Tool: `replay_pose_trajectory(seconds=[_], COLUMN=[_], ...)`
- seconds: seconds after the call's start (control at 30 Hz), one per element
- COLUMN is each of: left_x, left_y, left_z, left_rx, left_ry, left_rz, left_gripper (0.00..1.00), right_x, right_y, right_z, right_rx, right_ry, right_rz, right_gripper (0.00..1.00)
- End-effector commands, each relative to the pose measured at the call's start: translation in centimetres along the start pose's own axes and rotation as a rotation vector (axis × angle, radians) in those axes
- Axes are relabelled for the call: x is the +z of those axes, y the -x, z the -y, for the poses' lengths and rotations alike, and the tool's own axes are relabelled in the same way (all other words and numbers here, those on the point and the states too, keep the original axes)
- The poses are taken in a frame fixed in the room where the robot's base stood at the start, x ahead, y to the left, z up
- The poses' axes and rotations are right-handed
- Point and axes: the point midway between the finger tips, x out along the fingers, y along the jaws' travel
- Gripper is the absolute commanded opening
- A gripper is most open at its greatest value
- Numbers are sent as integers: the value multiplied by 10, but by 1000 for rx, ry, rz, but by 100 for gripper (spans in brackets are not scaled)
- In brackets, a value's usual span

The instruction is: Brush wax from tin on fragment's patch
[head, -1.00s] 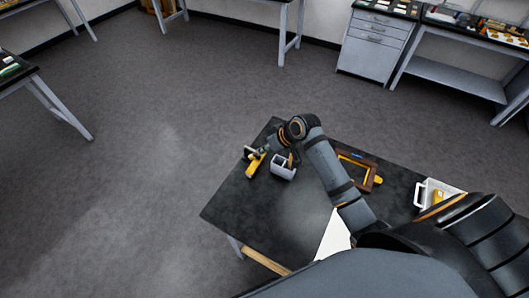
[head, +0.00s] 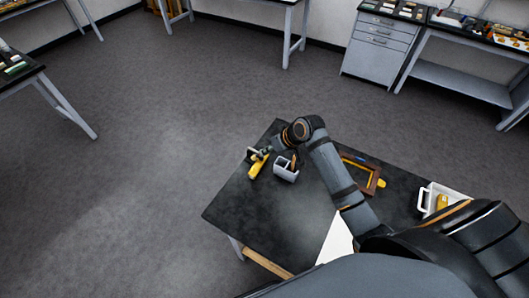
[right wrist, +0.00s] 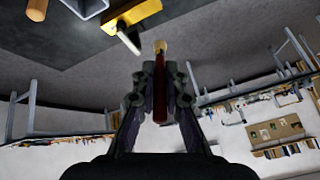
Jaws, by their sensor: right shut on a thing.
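My right gripper (right wrist: 160,85) is shut on a brush (right wrist: 160,105) with a dark red handle and a tan tip pointing away from the fingers. In the head view my right gripper (head: 268,152) is small, above the table's far left end, by a yellow object (head: 257,170). The yellow object shows close to the brush tip in the right wrist view (right wrist: 130,16); contact cannot be told. A brown and gilt frame-like piece (head: 373,184), possibly the fragment, lies right of my right forearm. I cannot make out the wax tin or the patch. My left gripper is out of view.
A grey holder (head: 285,174) with an upright handle stands right of the yellow object. A white tray (head: 425,198) with a yellow item stands at the table's right. A white sheet (head: 337,240) lies near the front. The dark tabletop (head: 245,205) is clear at left.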

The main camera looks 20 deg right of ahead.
Motion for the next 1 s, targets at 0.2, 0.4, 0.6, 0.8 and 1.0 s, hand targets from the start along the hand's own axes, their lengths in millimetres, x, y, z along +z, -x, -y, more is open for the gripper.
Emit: replay_pose_trajectory(seconds=[0.2,0.4,0.6,0.8,1.0], left_x=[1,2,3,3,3], left_y=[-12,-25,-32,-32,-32], left_z=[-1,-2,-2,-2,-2], left_rx=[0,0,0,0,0], left_ry=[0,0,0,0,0], left_rz=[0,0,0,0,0], left_gripper=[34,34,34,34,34], right_x=[15,31,42,43,43], right_y=[-20,-42,-57,-59,-58], right_z=[-2,-3,-4,-4,-4], right_rx=[-1,-1,-1,0,0], right_ry=[0,-1,-1,-1,0], right_rz=[2,2,1,1,1], right_gripper=[0,0,0,0,0])
